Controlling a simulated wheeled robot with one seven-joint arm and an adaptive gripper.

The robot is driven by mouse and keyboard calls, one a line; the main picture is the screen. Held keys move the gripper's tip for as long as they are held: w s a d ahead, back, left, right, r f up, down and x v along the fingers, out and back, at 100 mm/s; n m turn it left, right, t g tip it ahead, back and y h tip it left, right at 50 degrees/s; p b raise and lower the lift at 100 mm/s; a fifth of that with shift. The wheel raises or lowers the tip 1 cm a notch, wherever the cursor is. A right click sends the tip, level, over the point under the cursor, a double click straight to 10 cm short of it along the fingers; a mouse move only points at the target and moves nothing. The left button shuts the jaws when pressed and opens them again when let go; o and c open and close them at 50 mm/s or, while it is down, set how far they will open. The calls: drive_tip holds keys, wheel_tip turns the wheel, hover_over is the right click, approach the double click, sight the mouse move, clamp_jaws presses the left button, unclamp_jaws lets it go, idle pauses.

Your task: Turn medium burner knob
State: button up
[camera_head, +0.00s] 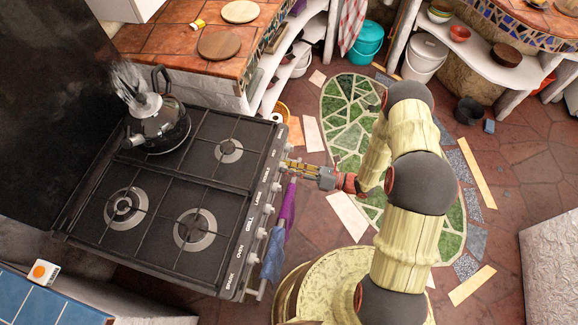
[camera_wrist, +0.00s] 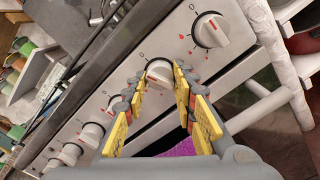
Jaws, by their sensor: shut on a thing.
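The stove (camera_head: 165,195) has a row of white knobs along its front edge. My gripper (camera_head: 288,165) is at the upper part of this row in the head view, and its arm reaches in from the right. In the wrist view, the yellow fingers of my gripper (camera_wrist: 164,72) are closed on the sides of one white knob (camera_wrist: 158,76), which has a red mark. The sides of this knob are partly hidden by the fingers. I cannot read its label clearly. Another knob (camera_wrist: 209,31) sits apart to its upper right, and several more run toward the lower left.
A steel kettle (camera_head: 157,125) stands on the back burner. A purple cloth (camera_head: 287,207) and a blue cloth (camera_head: 273,257) hang at the stove's front, below the knobs. A tiled counter (camera_head: 165,40) with round boards adjoins the stove. The floor right of the stove is open.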

drive_tip(key=shift+m+p, duration=0.65)
drive_tip(key=shift+m, duration=1.25)
drive_tip(key=o, duration=1)
drive_tip(key=shift+o, duration=0.8)
drive_tip(key=v, duration=1.2)
